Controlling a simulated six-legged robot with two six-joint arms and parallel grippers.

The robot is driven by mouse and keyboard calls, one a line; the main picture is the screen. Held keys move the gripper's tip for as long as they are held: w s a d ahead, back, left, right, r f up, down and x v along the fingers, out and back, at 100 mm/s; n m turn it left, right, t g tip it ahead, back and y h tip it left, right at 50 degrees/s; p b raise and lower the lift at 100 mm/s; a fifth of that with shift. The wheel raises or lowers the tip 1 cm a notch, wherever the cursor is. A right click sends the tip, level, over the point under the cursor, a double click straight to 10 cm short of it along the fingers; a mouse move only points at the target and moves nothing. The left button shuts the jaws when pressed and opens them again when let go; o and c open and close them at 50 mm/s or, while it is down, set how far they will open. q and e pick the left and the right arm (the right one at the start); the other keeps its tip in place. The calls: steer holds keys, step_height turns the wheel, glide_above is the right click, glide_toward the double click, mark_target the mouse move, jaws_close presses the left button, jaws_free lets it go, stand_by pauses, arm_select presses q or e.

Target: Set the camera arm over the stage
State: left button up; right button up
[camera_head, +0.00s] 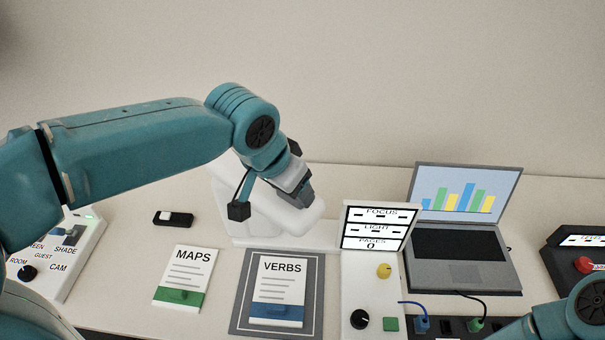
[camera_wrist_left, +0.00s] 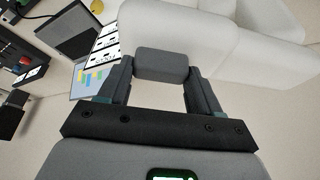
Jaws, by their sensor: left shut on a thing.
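The white camera arm (camera_head: 290,215) stands behind the stage (camera_head: 241,312), a grey mat with a pale outline. Its rounded end points to the right. A VERBS booklet (camera_head: 281,268) lies on the stage. My left gripper (camera_head: 303,194) is at the camera arm's upper side. In the left wrist view, the left gripper (camera_wrist_left: 160,78) is shut on a dark grey grip block (camera_wrist_left: 162,64) on the white camera arm (camera_wrist_left: 185,30). My forearm and wrist hide part of the camera arm in the head view. My right gripper is out of view.
A MAPS booklet (camera_head: 183,276) lies left of the stage. A control panel with a display (camera_head: 376,228) stands to the right, near a laptop (camera_head: 465,245). A switch panel (camera_head: 58,260) is at far left. A small black device (camera_head: 173,218) lies behind MAPS.

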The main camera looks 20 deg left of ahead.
mark_target(279, 210)
arm_select(q)
steer(key=shift+s+a+r+m+h, duration=0.15)
steer(key=shift+s+a+m, duration=0.25)
steer(key=shift+s, duration=0.25)
steer(key=shift+s+a+f+m+h, duration=0.1)
steer(key=shift+s+a+m+h, duration=0.15)
steer(key=shift+s+m, duration=0.3)
steer(key=shift+s+a+r+m+h, duration=0.1)
steer(key=shift+s+a+m, duration=0.25)
steer(key=shift+s, duration=0.4)
steer(key=o, duration=1.5)
steer(key=shift+r, duration=0.1)
steer(key=v, duration=1.6)
steer(key=shift+w+r+p, duration=0.1)
steer(key=shift+p, duration=0.2)
